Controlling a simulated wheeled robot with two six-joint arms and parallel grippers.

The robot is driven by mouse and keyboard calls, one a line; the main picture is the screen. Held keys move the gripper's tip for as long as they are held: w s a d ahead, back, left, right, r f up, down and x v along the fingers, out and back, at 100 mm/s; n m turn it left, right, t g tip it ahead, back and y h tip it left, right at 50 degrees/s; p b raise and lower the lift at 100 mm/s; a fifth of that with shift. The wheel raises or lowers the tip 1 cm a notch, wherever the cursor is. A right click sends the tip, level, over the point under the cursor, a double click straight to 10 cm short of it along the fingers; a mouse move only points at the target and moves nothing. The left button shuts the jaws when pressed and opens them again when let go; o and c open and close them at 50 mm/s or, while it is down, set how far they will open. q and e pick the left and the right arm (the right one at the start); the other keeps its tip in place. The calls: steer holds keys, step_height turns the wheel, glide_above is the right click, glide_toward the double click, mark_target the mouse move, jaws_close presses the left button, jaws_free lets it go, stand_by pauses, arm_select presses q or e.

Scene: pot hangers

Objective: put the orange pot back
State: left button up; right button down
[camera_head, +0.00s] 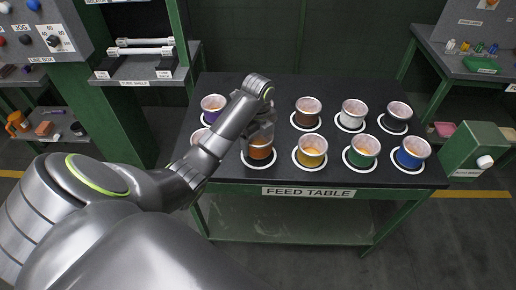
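The orange pot (260,151) stands upright in the front row of the black feed table, with a white ring mark around its base. My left arm reaches in from the left, and my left gripper (262,132) is right at the top of the orange pot, hiding much of its rim. Whether its fingers are closed on the pot cannot be made out. My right gripper is not in view.
The feed table (292,178) also holds purple (213,105), brown (307,117), white (352,118), dark (396,122), yellow (310,155), green (362,155) and blue (410,157) pots. Another pot (199,134) is partly behind my arm. A green box (470,150) stands at the right.

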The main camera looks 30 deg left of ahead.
arm_select(q)
step_height(320, 180, down, 2)
steer(key=shift+f, duration=0.1)
steer(key=shift+f, duration=0.15)
steer(key=o, duration=1)
steer(key=shift+o, duration=0.2)
